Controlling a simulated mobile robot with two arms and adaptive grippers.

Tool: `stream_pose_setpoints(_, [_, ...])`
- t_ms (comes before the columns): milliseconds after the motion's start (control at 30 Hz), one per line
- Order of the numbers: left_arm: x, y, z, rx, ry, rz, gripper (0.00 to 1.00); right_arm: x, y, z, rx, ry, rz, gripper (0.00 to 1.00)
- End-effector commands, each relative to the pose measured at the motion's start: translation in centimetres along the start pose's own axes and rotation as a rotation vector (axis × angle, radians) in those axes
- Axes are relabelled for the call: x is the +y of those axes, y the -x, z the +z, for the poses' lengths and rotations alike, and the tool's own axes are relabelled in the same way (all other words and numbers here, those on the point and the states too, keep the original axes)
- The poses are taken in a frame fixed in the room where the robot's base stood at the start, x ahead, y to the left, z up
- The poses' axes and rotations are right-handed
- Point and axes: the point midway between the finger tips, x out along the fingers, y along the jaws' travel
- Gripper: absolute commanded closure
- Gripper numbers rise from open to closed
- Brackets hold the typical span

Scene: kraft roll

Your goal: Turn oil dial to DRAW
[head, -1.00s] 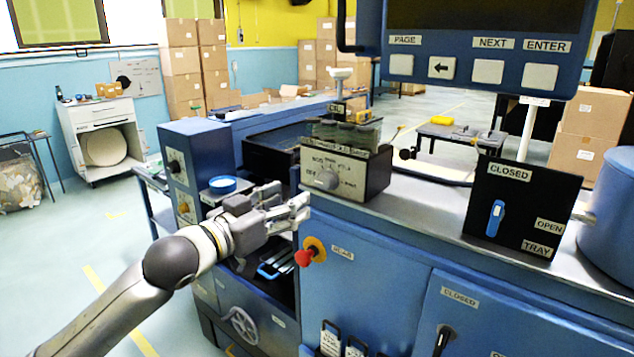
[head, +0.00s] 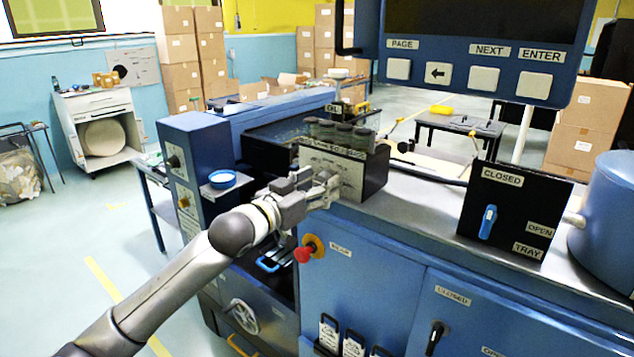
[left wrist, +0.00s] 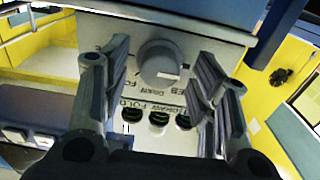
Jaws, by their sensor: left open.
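The oil dial is a round grey knob (left wrist: 160,62) on a pale labelled panel (left wrist: 125,25) in the left wrist view. The panel's words, among them DRAW and FOLD, appear upside down there. My left gripper (left wrist: 160,58) is open, with one finger on each side of the knob; I cannot tell whether they touch it. In the head view my left gripper (head: 324,184) is at the front of the black dial box (head: 375,172) and covers the knob. The knob's pointer setting is not clear. My right gripper is not in view.
A red knob (head: 304,254) juts out below my gripper. To the right are a black lever panel (head: 510,215) and a blue drum (head: 608,215).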

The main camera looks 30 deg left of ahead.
Motion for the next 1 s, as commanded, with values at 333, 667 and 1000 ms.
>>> stream_pose_setpoints(333, [0.03,-0.13,0.06,-0.001,0.0,0.0,0.52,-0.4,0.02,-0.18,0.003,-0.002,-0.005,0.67])
stream_pose_setpoints(667, [0.02,-0.11,0.05,-0.001,0.0,0.0,0.93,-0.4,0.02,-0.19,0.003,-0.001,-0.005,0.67])
stream_pose_setpoints(1000, [0.01,-0.12,0.0,-0.002,-0.059,0.0,0.93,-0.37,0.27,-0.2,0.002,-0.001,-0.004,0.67])
